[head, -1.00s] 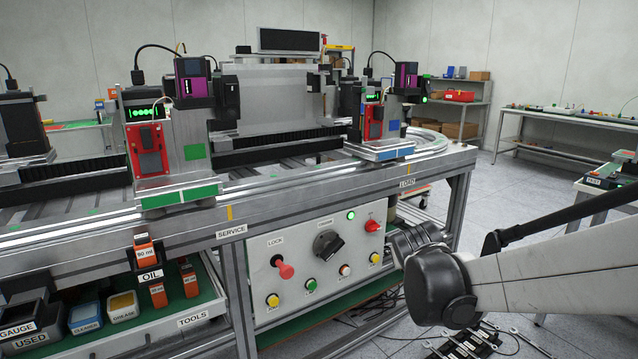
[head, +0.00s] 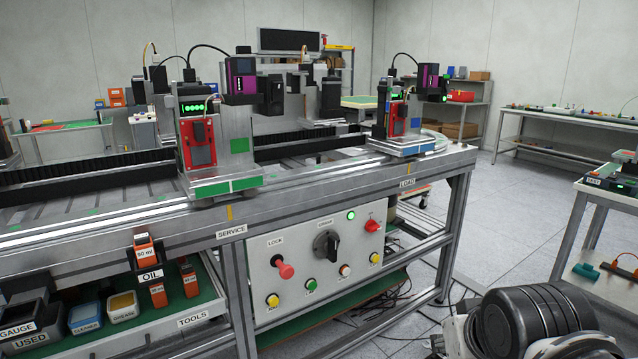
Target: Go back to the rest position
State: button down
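My arm shows at the lower right of the head view, with a dark ribbed joint and a pale link cut off by the bottom edge. My gripper is not in the picture, so its fingers and anything in them are hidden. The profile frame (head: 330,205) stands to the left of my arm, with clear floor between them. Two carriages ride on it: one with a red panel (head: 198,143) near the middle, and one with a blue and red front (head: 402,128) at the LOAD end.
A control panel (head: 318,262) with a red lever, a black rotary switch and several buttons sits under the frame. A tools tray (head: 190,322) with bins and oil bottles is at lower left. A side table (head: 600,200) stands at right. The grey floor (head: 490,215) between is open.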

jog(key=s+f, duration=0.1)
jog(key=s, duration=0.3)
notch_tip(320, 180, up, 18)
jog(key=p, duration=1.8)
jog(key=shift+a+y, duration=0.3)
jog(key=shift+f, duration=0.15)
dwell(0.9)
